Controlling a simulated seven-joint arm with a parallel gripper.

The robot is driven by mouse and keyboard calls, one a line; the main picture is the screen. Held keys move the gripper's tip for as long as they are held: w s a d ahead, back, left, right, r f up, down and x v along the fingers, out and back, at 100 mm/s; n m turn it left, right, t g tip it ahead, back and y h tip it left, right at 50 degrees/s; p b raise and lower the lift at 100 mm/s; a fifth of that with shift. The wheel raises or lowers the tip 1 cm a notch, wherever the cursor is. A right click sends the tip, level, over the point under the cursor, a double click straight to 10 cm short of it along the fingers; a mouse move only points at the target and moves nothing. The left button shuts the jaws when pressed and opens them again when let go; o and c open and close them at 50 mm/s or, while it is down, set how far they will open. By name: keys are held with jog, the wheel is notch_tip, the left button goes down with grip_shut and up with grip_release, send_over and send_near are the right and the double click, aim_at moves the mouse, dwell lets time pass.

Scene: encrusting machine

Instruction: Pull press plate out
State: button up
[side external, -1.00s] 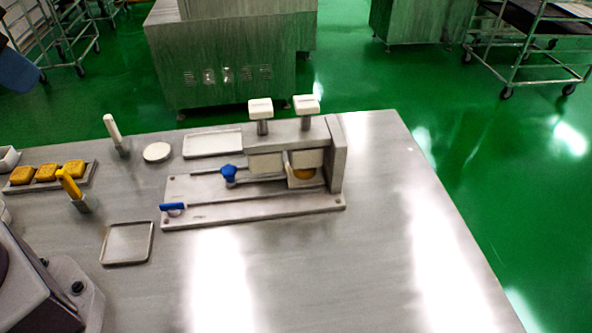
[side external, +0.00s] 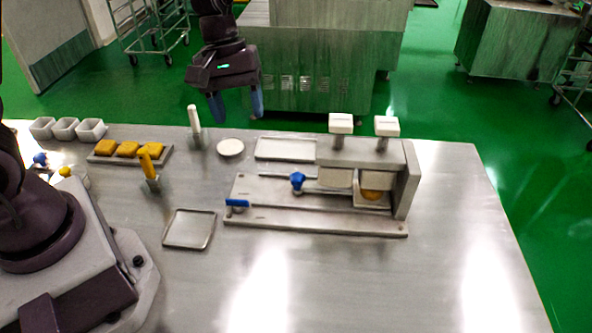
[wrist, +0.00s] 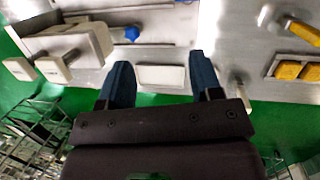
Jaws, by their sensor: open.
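The press machine (side external: 320,222) lies on the steel table, with a flat base, rails and an upright block at its right end. A blue star knob (side external: 298,180) stands on its rail, and a blue handle (side external: 237,203) is at the left end of the front rail. An orange-yellow piece (side external: 371,194) sits in the pocket under the block; I cannot tell which part is the press plate. My gripper (side external: 236,106) is open and empty, pointing down above the table's back edge, left of the machine. In the wrist view its blue fingers (wrist: 160,62) are apart, with the star knob (wrist: 132,34) beyond.
A pale rectangular tray (side external: 285,149), a round white disc (side external: 230,148) and a white upright handle (side external: 194,119) stand near the back edge. Yellow pieces (side external: 128,149), a yellow handle (side external: 149,168) and an empty tray (side external: 189,229) are left.

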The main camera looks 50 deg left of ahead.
aim_at(297, 175)
jog(key=w+f+n+t+h, duration=0.15)
jog(key=w+f+n, duration=0.25)
jog(key=w+n, duration=0.5)
jog(key=shift+n+g, duration=0.25)
jog(key=shift+n, duration=0.15)
jog(key=x, duration=0.4)
jog(key=s+x, duration=0.1)
jog(key=x, duration=0.8)
jog(key=shift+s+f, duration=0.15)
jog(key=shift+s, duration=0.15)
grip_shut()
jog(key=s+a, duration=1.4)
jog(key=shift+s+a, duration=0.25)
jog(key=shift+s, duration=0.05)
grip_release()
